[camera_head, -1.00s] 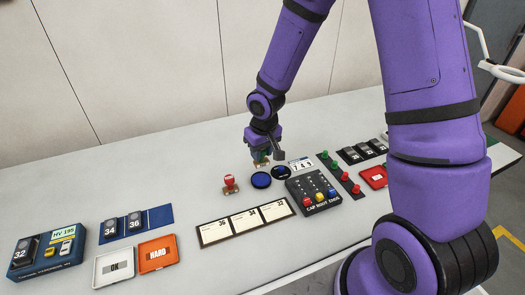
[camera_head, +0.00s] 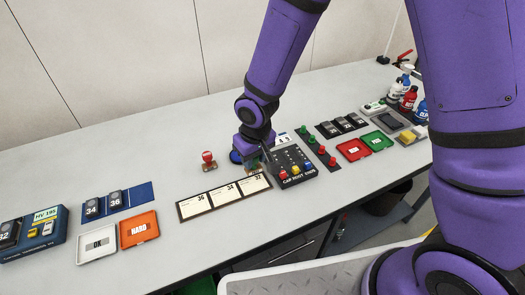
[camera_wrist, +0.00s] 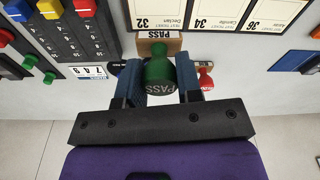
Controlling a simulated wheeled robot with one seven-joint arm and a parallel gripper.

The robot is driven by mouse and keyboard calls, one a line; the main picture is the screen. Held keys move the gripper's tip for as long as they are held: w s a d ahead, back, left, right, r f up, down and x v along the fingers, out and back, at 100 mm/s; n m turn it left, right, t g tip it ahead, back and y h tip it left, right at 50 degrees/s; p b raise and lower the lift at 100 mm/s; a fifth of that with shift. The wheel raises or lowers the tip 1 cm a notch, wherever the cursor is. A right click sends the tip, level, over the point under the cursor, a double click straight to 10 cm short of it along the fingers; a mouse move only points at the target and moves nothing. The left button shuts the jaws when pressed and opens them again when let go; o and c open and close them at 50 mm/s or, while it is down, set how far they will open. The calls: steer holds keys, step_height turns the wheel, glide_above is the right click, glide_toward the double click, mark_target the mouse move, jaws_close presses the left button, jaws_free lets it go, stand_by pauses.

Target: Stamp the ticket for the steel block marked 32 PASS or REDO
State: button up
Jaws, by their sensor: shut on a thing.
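My gripper (camera_wrist: 160,88) is shut on the green-knobbed PASS stamp (camera_wrist: 158,68), whose wooden base is at the near edge of the ticket marked 32 (camera_wrist: 155,15). I cannot tell whether the stamp touches the ticket. In the head view my gripper (camera_head: 252,163) is just behind that ticket (camera_head: 254,185), at the right end of the strip. The red-knobbed stamp (camera_head: 208,160) stands on the table to the left; it also shows in the wrist view (camera_wrist: 205,82). The block marked 32 (camera_head: 8,234) sits at the blue tester (camera_head: 46,236), whose display reads HV 195.
Tickets 34 (camera_head: 225,192) and 36 (camera_head: 194,205) lie beside ticket 32. Blocks 34 and 36 sit on a blue mat (camera_head: 140,194) behind the white OK tray (camera_head: 96,258) and orange HARD tray (camera_head: 139,242).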

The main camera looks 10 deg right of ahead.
mark_target(255, 168)
steer(key=shift+f, duration=3)
steer(key=shift+f, duration=0.55)
steer(key=shift+r, duration=3.55)
steer(key=shift+f, duration=0.1)
